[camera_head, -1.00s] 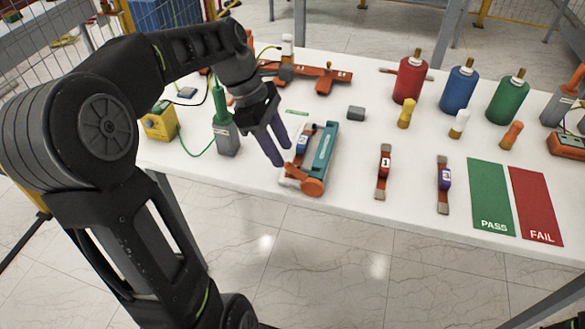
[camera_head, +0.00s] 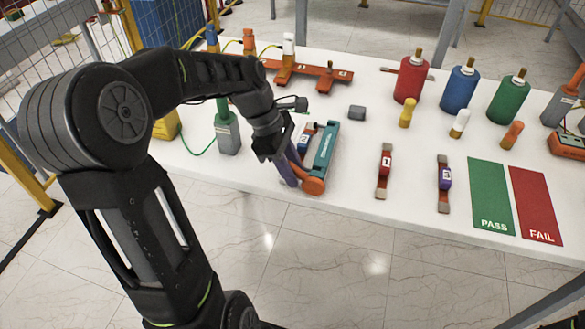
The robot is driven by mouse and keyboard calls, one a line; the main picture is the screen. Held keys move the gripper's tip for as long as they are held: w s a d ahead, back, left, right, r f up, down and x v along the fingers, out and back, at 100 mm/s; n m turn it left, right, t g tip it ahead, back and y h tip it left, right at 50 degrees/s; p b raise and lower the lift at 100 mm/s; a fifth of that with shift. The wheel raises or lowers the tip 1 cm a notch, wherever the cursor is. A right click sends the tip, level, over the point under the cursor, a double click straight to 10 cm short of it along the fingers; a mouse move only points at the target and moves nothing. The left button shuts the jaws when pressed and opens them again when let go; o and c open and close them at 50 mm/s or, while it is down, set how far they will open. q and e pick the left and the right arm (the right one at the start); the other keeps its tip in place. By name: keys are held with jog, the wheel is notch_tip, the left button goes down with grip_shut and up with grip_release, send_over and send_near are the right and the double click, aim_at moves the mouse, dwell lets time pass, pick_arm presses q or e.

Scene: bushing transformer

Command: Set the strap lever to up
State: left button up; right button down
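The strap device lies near the table's front edge, left of the middle. My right gripper is out of view.
A red strap (camera_head: 384,171) and a purple strap (camera_head: 444,184) lie to the right. Beyond are the green PASS mat (camera_head: 490,195) and red FAIL mat (camera_head: 536,205).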

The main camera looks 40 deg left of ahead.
pick_arm(q)
grip_shut()
dwell(1.1)
